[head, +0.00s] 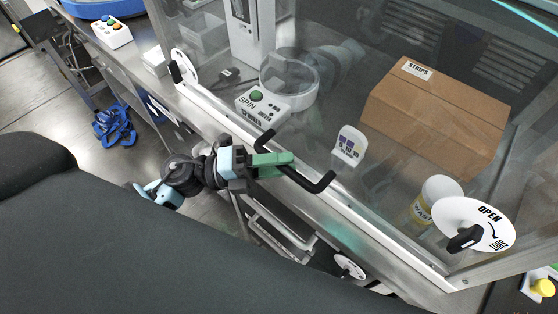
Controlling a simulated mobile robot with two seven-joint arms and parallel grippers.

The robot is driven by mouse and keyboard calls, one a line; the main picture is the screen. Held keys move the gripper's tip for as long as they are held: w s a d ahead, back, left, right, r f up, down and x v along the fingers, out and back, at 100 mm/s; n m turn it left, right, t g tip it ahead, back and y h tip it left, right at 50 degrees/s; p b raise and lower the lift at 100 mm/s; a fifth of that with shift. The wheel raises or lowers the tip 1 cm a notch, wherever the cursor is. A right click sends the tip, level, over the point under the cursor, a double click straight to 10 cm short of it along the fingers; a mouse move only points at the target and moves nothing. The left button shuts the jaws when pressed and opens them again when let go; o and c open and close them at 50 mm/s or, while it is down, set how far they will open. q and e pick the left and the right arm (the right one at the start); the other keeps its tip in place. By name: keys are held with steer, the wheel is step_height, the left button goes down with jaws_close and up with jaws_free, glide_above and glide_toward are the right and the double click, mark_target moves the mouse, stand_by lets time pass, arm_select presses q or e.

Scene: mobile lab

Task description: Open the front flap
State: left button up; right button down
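The front flap (222,112) is a clear pane with a pale lower rail, and it looks closed against the cabinet. A black bar handle (318,186) sticks out from its lower middle. A round white plate with a black knob (466,237) is at its right end and reads OPEN. Another white plate with a black knob (176,72) is at its left end. My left gripper (280,163) is at the handle, its green fingers overlapping the left part of the bar. The fingers hide that part, so I cannot tell whether they are closed on it. My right gripper is not in view.
Behind the pane are a cardboard box (436,112) marked STRIPS, a SPIN device (263,103), a bottle (430,200) and a white labelled piece (348,146). A button box (112,32) stands on the left counter. Blue straps (115,126) lie on the floor.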

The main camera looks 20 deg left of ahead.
arm_select(q)
steer(key=shift+c, duration=0.4)
jaws_close()
steer(key=shift+s, duration=0.1)
